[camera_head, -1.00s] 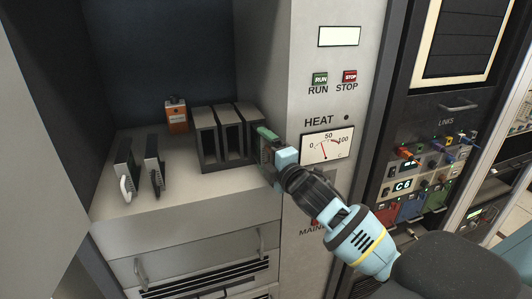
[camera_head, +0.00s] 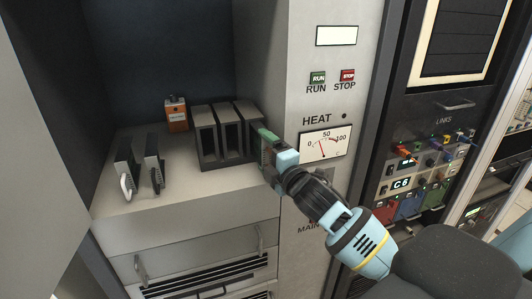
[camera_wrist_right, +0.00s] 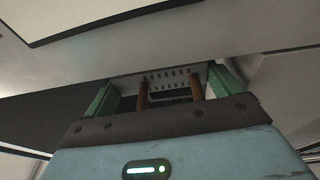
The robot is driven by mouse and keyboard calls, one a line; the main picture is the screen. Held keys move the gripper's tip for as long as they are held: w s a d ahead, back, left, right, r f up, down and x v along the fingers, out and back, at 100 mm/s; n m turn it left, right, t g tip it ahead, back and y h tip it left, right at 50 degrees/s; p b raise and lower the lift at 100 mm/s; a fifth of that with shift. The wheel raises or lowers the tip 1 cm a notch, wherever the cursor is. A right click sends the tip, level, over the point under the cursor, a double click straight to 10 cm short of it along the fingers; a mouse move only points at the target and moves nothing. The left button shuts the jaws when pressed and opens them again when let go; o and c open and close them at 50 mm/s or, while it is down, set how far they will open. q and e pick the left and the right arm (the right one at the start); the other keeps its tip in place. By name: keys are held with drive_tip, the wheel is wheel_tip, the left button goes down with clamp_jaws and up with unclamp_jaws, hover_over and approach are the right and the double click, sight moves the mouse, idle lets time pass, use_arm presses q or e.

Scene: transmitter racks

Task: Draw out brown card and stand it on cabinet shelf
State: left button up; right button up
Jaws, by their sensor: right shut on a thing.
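My right gripper (camera_head: 268,152) is at the right end of a dark rack (camera_head: 207,142) with upright slots, on the cabinet shelf (camera_head: 185,190). In the right wrist view its green fingers (camera_wrist_right: 165,90) stand either side of a brown handle (camera_wrist_right: 194,88) on a pale perforated front (camera_wrist_right: 165,78). I take this to be the brown card, and the gripper is shut on it. The card's body is mostly hidden, and I cannot tell how much of it is inside the rack. My left gripper is not in view.
Two dark cards, one with a white handle (camera_head: 126,184) and one with a dark handle (camera_head: 157,178), stand at the shelf's left. An orange box (camera_head: 176,114) stands behind. A pale panel with a heat gauge (camera_head: 325,145) borders the right. Shelf front between is bare.

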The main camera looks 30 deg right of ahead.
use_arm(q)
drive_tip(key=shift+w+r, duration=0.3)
use_arm(e)
drive_tip(key=shift+s+a+r, duration=0.1)
drive_tip(key=shift+s+r, duration=0.05)
drive_tip(key=shift+s, duration=0.4)
drive_tip(key=shift+s+a, duration=0.2)
drive_tip(key=shift+s, duration=0.6)
drive_tip(key=shift+s+a, duration=0.2)
drive_tip(key=shift+s, duration=0.55)
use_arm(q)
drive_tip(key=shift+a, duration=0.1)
use_arm(e)
drive_tip(key=shift+s+a, duration=0.25)
drive_tip(key=shift+s, duration=0.8)
drive_tip(key=shift+s+a, duration=0.25)
drive_tip(key=shift+s, duration=0.8)
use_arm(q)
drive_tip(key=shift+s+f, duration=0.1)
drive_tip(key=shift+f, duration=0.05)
